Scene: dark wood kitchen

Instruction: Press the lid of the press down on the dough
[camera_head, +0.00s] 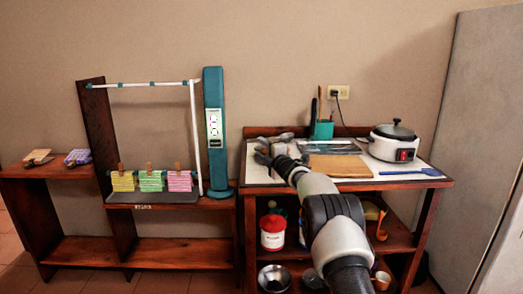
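My gripper (264,158) is at the left part of the worktop, at the end of my arm, which reaches in from the lower right. A grey metal thing (283,137), which may be the press, shows just behind it. My gripper and this grey thing blend together, so I cannot tell whether they touch or how the lid stands. I cannot make out any dough. The gripper's fingers are too small to tell open from shut.
The worktop also bears a wooden board (339,166), a dark flat tray (333,147), a teal holder (322,130), a white cooker (394,143) and a blue utensil (408,171). A tall teal column (213,105) stands left. A grey fridge-like panel (468,130) stands right.

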